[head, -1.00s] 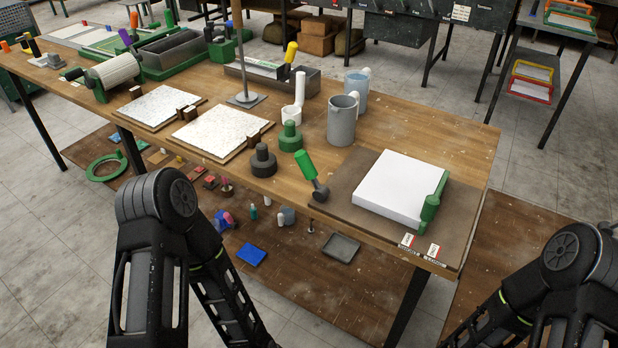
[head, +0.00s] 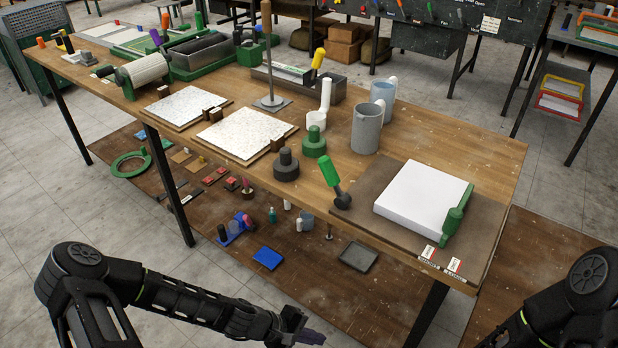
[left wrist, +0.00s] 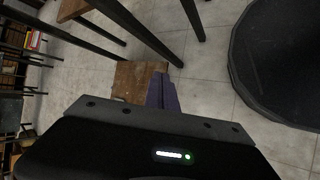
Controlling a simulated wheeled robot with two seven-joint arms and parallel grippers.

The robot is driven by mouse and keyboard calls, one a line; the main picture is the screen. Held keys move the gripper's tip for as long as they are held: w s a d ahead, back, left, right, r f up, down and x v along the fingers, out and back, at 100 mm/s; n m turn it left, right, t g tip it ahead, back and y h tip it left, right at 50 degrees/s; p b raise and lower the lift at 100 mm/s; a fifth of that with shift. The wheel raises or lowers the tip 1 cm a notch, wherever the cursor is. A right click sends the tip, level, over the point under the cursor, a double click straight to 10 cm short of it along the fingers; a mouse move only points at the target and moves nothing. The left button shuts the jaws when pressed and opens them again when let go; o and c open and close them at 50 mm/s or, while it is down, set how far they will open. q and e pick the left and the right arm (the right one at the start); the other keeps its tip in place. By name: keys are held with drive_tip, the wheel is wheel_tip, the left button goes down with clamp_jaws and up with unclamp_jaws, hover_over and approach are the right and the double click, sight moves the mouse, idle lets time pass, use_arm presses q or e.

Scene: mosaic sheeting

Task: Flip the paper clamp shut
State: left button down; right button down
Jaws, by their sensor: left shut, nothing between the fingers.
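The paper clamp is a green bar (head: 456,214) along the right edge of a white paper stack (head: 420,198). The stack lies on a brown board (head: 390,228) at the right end of the workbench. I cannot tell from here how the clamp is latched. My left gripper (head: 312,338) is low at the bottom of the head view, in front of the bench and well apart from the clamp. Its purple fingers (left wrist: 162,92) are together and empty in the left wrist view. My right arm shows at the lower right, but its gripper is out of view.
Two labels (head: 429,252) lie on the front edge. Bench legs (head: 428,312) stand near my left gripper.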

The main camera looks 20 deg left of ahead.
sight(334, 182)
use_arm(q)
drive_tip(key=w+a+r+n+t+h, duration=0.2)
drive_tip(key=w+a+r+n+t, duration=0.2)
drive_tip(key=w+a+r, duration=0.5)
drive_tip(key=w+a+r+t+h, duration=0.1)
drive_tip(key=w+a+r+t, duration=0.1)
drive_tip(key=r, duration=0.4)
drive_tip(key=w+a+r+m+t+h, duration=0.1)
drive_tip(key=w+a+r+t+h, duration=0.1)
drive_tip(key=a+r, duration=0.2)
drive_tip(key=w+a+r+t+h, duration=0.2)
drive_tip(key=w+a+r, duration=0.1)
drive_tip(key=r, duration=0.7)
drive_tip(key=shift+a+m, duration=0.3)
drive_tip(key=shift+d+r, duration=0.1)
drive_tip(key=p+x, duration=0.1)
drive_tip(key=x, duration=0.3)
drive_tip(key=s+r+p+x, duration=0.1)
drive_tip(key=p+x, duration=0.1)
drive_tip(key=x, duration=0.2)
drive_tip(key=d+p+x, duration=0.1)
drive_tip(key=x, duration=0.3)
drive_tip(key=shift+s+d+r, duration=0.15)
drive_tip(key=shift+s+r, duration=0.2)
drive_tip(key=shift+r, duration=0.05)
drive_tip(key=shift+d, duration=0.3)
drive_tip(key=shift+a, duration=0.1)
